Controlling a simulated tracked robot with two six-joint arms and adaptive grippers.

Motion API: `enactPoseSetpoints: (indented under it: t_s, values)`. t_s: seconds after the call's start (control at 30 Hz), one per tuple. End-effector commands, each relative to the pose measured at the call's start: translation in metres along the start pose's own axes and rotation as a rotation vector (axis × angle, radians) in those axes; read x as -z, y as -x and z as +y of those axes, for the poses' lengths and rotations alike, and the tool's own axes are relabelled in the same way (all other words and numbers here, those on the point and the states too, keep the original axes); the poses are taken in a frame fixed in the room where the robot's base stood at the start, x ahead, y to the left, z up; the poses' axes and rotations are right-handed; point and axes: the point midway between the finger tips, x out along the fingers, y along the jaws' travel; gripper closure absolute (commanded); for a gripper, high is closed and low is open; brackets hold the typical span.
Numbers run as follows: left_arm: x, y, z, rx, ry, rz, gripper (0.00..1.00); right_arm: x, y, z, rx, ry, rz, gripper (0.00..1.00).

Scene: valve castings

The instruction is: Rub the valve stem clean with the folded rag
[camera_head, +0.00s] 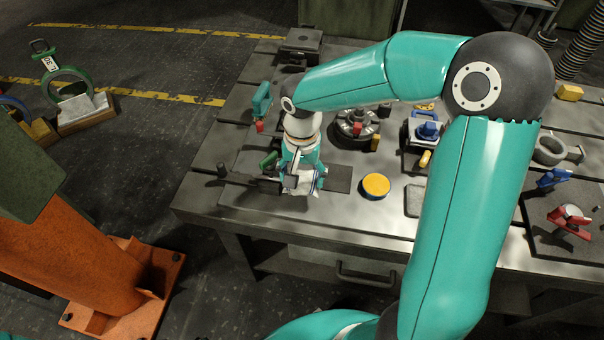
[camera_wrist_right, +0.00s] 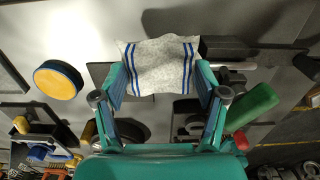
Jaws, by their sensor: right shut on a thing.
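My right gripper (camera_head: 303,182) is low over the left front part of the workbench, shut on the folded rag. The rag (camera_wrist_right: 160,65) is white with blue stripes and spans the space between the fingertips in the right wrist view; part of it shows below the gripper in the head view (camera_head: 297,184). A pale metal rod (camera_wrist_right: 233,66), perhaps the valve stem, lies beside the rag's right edge in the wrist view. Its other end is hidden, and I cannot tell whether the rag touches it. My left gripper is out of view.
A yellow-topped round tin (camera_head: 376,185) stands right of the gripper. A green handle (camera_wrist_right: 252,106) is close by on the other side. Behind are a dark round casting (camera_head: 356,128) and a blue-handled valve (camera_head: 427,130). The bench front (camera_head: 330,218) is mostly clear.

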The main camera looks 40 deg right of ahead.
Motion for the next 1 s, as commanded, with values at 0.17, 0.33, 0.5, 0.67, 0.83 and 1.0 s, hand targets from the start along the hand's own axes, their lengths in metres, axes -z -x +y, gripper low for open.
enactPoseSetpoints:
  t_s: [0.17,0.33,0.5,0.67,0.83,1.0]
  values:
    - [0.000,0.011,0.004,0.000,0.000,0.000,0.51,0.000,0.015,0.000,0.001,0.000,0.001,0.56]
    - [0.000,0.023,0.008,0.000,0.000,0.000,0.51,0.000,0.033,0.000,0.001,0.000,0.001,0.56]
    - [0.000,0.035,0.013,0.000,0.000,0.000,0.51,0.001,0.050,0.000,0.002,0.000,0.002,0.56]
    - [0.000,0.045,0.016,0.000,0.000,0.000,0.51,0.000,0.065,0.000,0.001,0.000,0.001,0.56]
    - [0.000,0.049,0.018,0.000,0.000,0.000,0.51,0.000,0.071,0.000,0.001,0.000,0.000,0.56]
    - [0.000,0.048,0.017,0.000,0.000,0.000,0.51,0.000,0.070,0.000,0.001,0.000,0.000,0.56]
